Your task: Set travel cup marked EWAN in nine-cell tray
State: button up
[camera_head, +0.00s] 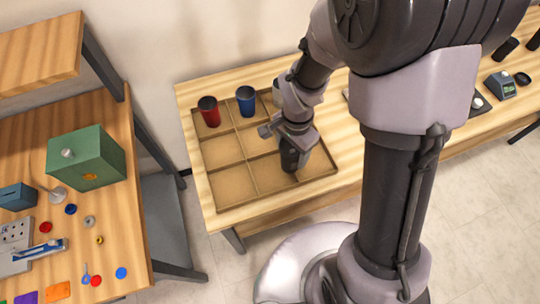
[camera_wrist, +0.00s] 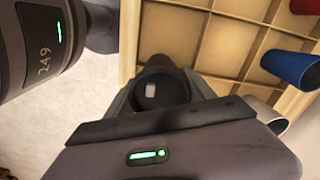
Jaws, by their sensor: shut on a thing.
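My gripper (camera_head: 287,142) is shut on a dark cup (camera_head: 290,160), held over the front right part of the nine-cell tray (camera_head: 222,188). In the wrist view my gripper (camera_wrist: 165,85) has the dark cup (camera_wrist: 162,94) between its fingers, with a small pale patch on it. I cannot read any name on it. The tray (camera_wrist: 214,42) lies beyond it in that view. I cannot tell whether the cup's base touches the tray floor.
A red cup (camera_head: 209,111) and a blue cup (camera_head: 246,101) stand in the tray's back row. A pale cup (camera_head: 278,92) beside them is partly hidden by my arm. The tray's left and middle front cells are empty. A green box (camera_head: 88,158) stands on the left bench.

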jog(key=shift+a+f+b, duration=0.75)
jog(key=shift+a+f, duration=0.4)
jog(key=shift+a, duration=0.2)
jog(key=shift+a+f+b, duration=0.75)
jog(key=shift+a+f, duration=0.35)
jog(key=shift+a, duration=0.2)
jog(key=o, duration=0.8)
jog(key=shift+r, duration=0.1)
jog(key=shift+r, duration=0.1)
jog(key=s+d+r+n+t+y+p, duration=0.1)
jog(key=s+d+r+p, duration=0.15)
jog(key=r, duration=0.95)
jog(key=s+d+r+n+t+p, duration=0.1)
jog(key=d+r+t+p, duration=0.15)
jog(key=r, duration=0.85)
jog(key=s+d+r+n+t+y, duration=0.1)
jog(key=s+d+r+n+t, duration=0.1)
jog(key=s+r, duration=0.5)
jog(key=shift+s+r+n, duration=0.2)
jog(key=shift+s+n, duration=0.3)
jog(key=shift+n, duration=0.4)
